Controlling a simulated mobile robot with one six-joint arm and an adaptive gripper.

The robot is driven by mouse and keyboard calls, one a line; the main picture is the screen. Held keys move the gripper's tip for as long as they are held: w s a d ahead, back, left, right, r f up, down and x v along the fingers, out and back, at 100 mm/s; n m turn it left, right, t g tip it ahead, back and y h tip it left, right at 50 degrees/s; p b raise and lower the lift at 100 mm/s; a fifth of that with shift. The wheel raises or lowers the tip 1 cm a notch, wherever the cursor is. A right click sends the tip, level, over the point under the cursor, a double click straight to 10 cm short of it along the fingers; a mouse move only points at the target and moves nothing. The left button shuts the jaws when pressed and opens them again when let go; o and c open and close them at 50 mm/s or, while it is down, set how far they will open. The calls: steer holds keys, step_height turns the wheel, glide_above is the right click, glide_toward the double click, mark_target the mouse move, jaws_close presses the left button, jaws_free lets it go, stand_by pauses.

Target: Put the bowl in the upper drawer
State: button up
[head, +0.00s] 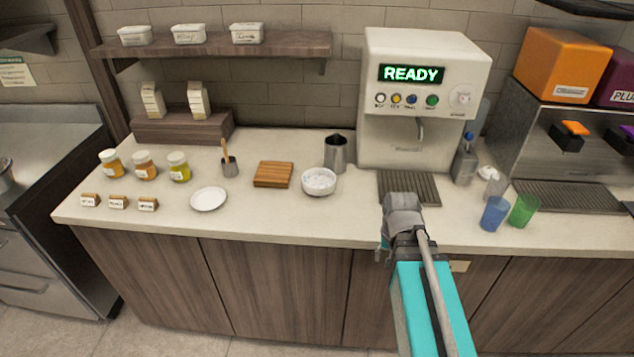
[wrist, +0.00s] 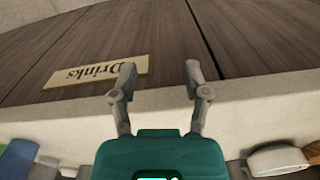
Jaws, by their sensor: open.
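The white bowl (head: 319,182) sits upright on the counter, with white contents, left of the coffee machine. A round white object that looks like this bowl (wrist: 278,160) shows at the lower right of the wrist view. My gripper (head: 388,247) is at the counter's front edge, right of and nearer than the bowl, apart from it. In the wrist view my gripper (wrist: 160,74) has its fingers spread, with nothing between them. A steel unit at the far left has handled, drawer-like fronts (head: 22,262), which look shut. I cannot tell which is the upper drawer.
A wooden cabinet front (wrist: 165,35) with a "Drinks" label (wrist: 97,75) faces my gripper. A plate (head: 209,199), cutting board (head: 273,174) and metal pitcher (head: 336,153) stand near the bowl. Blue (head: 494,213) and green (head: 524,209) cups stand to the right.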

steer(key=w+a+r+m+p, duration=0.2)
steer(key=w+a+r+m, duration=0.1)
steer(key=w, duration=0.1)
steer(key=w+a+r+m+p, duration=0.6)
steer(key=w, duration=0.1)
steer(key=shift+w+a+m+t, duration=0.1)
steer(key=shift+w+m+t, duration=0.25)
steer(key=shift+m+t, duration=0.05)
steer(key=w+a+r+m+t+p, duration=0.1)
steer(key=w+a+r+m+p, duration=0.6)
steer(key=a, duration=0.4)
steer(key=w+m, duration=0.1)
steer(key=m, duration=0.1)
steer(key=shift+w+m+y, duration=0.3)
steer(key=b, duration=0.8)
glide_above(314, 193)
steer(key=s, duration=0.1)
step_height(314, 193, down, 8)
steer(key=shift+d+f, duration=0.1)
steer(key=shift+d, duration=0.05)
steer(key=shift+f, duration=0.1)
